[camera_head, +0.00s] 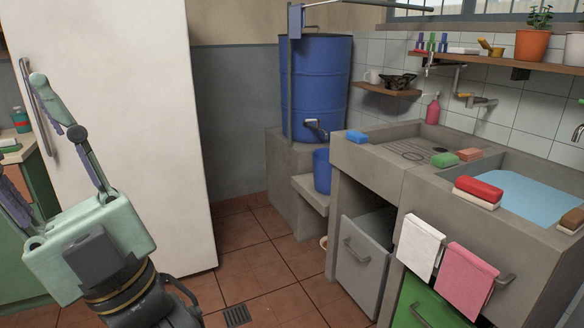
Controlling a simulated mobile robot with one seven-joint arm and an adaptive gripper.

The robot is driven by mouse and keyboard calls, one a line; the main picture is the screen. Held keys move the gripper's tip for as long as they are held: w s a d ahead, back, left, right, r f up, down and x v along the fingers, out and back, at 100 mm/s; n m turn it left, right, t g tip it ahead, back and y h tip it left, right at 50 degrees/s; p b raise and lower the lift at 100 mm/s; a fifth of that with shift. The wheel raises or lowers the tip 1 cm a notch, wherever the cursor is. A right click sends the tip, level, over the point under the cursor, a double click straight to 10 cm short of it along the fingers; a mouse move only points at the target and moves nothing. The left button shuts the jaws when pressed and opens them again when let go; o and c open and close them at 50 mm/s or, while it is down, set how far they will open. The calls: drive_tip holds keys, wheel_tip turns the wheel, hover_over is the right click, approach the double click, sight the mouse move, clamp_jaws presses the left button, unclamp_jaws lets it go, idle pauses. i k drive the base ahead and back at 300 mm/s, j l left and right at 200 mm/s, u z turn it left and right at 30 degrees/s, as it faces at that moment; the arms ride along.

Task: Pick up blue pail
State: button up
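The blue pail (321,172) stands upright on a low concrete step, under the tap of a large blue barrel. Its right side is partly hidden by the sink counter. My gripper (20,120) is at the far left, pale green, in front of the white fridge and well away from the pail. Its fingers are spread apart, with nothing seen between them. The left finger runs out of the picture, so its tip is hidden.
The blue barrel (316,85) stands on a concrete block behind the pail, its tap (317,129) just above it. The concrete sink counter (375,165) borders the pail on the right. A grey drawer (362,262) juts out below.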

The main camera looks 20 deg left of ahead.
sight(322, 169)
drive_tip(key=i+j+u, duration=0.1)
drive_tip(key=i+j, duration=0.4)
drive_tip(key=j, duration=0.2)
drive_tip(key=i+j+u, duration=0.1)
drive_tip(key=i+j, duration=0.4)
drive_tip(key=j, duration=0.15)
